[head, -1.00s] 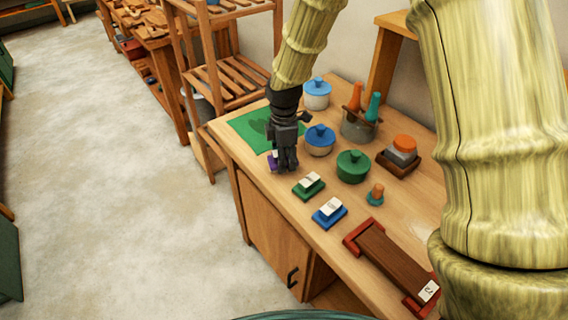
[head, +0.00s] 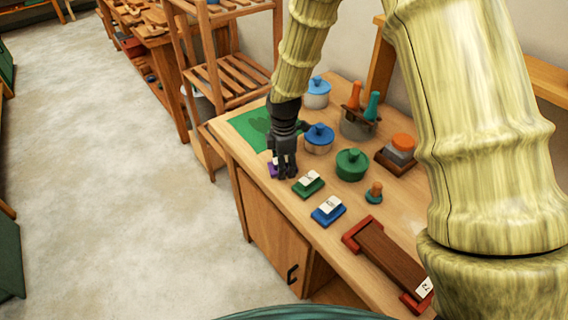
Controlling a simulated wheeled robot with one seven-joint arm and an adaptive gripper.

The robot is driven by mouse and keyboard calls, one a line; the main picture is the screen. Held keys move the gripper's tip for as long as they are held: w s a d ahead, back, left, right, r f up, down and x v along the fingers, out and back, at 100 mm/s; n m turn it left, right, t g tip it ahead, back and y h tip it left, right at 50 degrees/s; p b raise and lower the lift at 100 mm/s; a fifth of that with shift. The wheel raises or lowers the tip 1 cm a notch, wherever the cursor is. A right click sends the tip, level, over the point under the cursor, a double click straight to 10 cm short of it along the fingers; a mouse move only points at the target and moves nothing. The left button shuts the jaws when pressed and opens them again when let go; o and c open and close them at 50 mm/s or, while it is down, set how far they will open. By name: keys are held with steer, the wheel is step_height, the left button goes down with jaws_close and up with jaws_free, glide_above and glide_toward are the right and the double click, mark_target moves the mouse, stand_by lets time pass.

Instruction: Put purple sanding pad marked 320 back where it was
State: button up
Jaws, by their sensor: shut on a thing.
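The purple sanding pad (head: 273,169) shows only in part, low beside my gripper's fingers, near the front edge of the bench. My gripper (head: 287,174) points down and is shut on it. The fingers hide most of the pad, its label cannot be read, and I cannot tell whether it touches the bench top. A green pad (head: 308,184) and a blue pad (head: 329,211), each with a pale label on top, lie in a row to the right of the purple one.
A green mat (head: 250,127) lies behind my gripper. A blue-lidded pot (head: 319,138) and a green pot (head: 351,165) stand close on the right. A long brown block with red ends (head: 388,259) lies farther right. A slatted shelf (head: 222,78) stands beyond the bench's left end.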

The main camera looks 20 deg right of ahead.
steer(key=shift+s+f, duration=0.2)
steer(key=shift+f, duration=0.3)
steer(key=shift+s, duration=0.15)
steer(key=shift+c, duration=0.8)
steer(key=o, duration=1.1)
steer(key=shift+f, duration=0.1)
steer(key=shift+c, duration=0.2)
steer(key=shift+o, duration=0.7)
steer(key=shift+w+f, duration=0.2)
steer(key=shift+r, duration=0.15)
steer(key=shift+w+r, duration=0.1)
steer(key=shift+r, duration=0.05)
steer(key=shift+r, duration=0.5)
step_height(320, 180, up, 12)
steer(key=b, duration=0.2)
steer(key=shift+r, duration=0.15)
